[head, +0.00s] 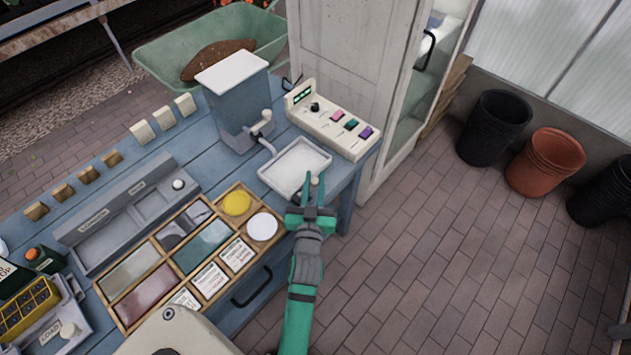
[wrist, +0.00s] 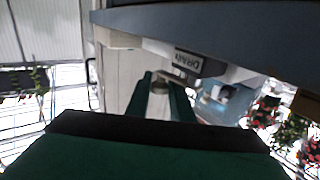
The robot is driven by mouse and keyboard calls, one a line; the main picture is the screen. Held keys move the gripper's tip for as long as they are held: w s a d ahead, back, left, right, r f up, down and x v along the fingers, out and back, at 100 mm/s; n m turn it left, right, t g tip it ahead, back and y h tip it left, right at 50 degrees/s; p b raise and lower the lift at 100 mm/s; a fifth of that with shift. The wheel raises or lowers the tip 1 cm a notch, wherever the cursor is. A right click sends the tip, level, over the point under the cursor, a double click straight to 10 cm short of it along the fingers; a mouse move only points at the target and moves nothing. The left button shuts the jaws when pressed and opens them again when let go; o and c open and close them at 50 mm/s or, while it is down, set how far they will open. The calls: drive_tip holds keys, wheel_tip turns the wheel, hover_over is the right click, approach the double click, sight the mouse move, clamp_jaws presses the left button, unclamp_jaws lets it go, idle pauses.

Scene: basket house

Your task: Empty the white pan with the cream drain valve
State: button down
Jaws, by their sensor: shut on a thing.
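The white pan (head: 275,180) sits on the blue bench below the grey hopper, and its inside looks pale; I cannot tell its contents. My gripper (head: 315,184) is at the pan's front right corner. Its fingers are shut on a small pale knob (head: 314,180), the drain valve. In the wrist view the knob (wrist: 160,87) sits between the two green fingertips (wrist: 162,84). A grey part labelled DRAIN (wrist: 188,62) is just beyond it. The fingers partly hide the valve.
The grey hopper (head: 240,100) with a white lid stands behind the pan. A cream control panel (head: 330,118) is at the right. A wooden divided tray (head: 190,250) lies left of my gripper.

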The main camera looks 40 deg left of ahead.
drive_tip(key=shift+s+a+f, duration=0.15)
drive_tip(key=shift+a+f, duration=0.05)
drive_tip(key=c, duration=1.6)
unclamp_jaws()
drive_tip(key=shift+r, duration=0.1)
drive_tip(key=shift+d, duration=0.1)
drive_tip(key=v, duration=1)
drive_tip(key=shift+s+d, duration=0.2)
drive_tip(key=shift+s, duration=0.05)
